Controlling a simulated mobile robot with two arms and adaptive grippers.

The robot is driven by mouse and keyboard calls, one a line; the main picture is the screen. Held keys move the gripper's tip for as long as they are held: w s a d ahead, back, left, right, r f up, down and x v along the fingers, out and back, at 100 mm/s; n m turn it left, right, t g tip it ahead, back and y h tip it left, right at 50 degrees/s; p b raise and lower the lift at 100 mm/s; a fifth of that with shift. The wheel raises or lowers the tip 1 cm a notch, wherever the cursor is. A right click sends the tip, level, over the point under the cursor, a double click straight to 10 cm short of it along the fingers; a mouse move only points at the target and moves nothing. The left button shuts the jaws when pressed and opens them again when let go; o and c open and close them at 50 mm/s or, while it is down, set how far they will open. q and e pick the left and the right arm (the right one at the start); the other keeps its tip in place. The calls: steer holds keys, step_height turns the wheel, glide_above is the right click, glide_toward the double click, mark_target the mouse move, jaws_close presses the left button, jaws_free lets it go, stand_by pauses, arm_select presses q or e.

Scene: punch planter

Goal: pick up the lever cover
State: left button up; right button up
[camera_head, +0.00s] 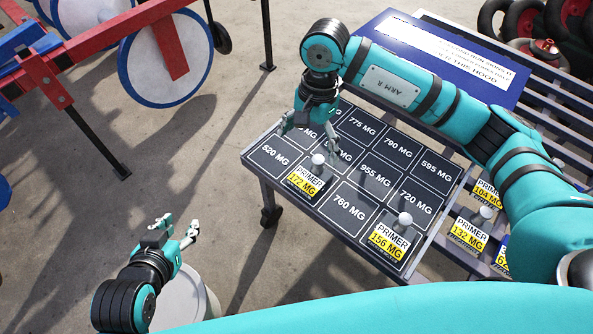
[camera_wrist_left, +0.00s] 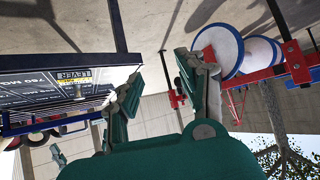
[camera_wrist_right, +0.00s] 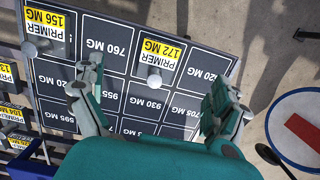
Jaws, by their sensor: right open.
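I cannot pick out the lever cover for certain. My right gripper (camera_head: 309,140) is open and empty above the board of dark weight tiles. In the right wrist view the knobbed PRIMER 172 MG block (camera_wrist_right: 160,60) shows between and beyond its fingers. My left gripper (camera_head: 176,229) is open and empty, well left of the table, above the floor and near a pale round container.
The tile board (camera_head: 346,209) also bears a knobbed PRIMER 156 MG block (camera_head: 391,240). More primer blocks (camera_head: 467,235) stand on the slatted table at right. A blue hood (camera_head: 440,55) with a white notice is behind my right arm. A red-and-blue wheeled frame (camera_head: 95,40) stands at upper left.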

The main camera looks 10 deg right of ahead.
steer(key=w+d+h, duration=0.1)
steer(key=w+d, duration=0.1)
steer(key=b, duration=0.3)
glide_above(311, 175)
steer(key=shift+t, duration=0.4)
steer(key=f, duration=1)
steer(key=shift+s+d+f, duration=0.1)
steer(key=shift+d+f, duration=0.1)
steer(key=shift+d, duration=0.15)
steer(key=shift+f, duration=0.65)
steer(key=f, duration=0.1)
steer(key=f+b, duration=0.1)
steer(key=f, duration=0.2)
steer(key=shift+a+f+b, duration=0.2)
steer(key=shift+a+b, duration=0.1)
steer(key=shift+b, duration=0.05)
steer(key=shift+f, duration=0.15)
arm_select(q)
steer(key=w+d+r+t+h, duration=0.1)
steer(key=w+r+t+h, duration=0.1)
steer(key=r+t, duration=0.3)
steer(key=w+d+r+t+h, duration=0.2)
steer(key=r+t, duration=0.4)
steer(key=r, duration=0.6)
steer(key=shift+w+d+m, duration=0.3)
steer(key=shift+w, duration=0.1)
arm_select(e)
steer(key=shift+c, duration=0.4)
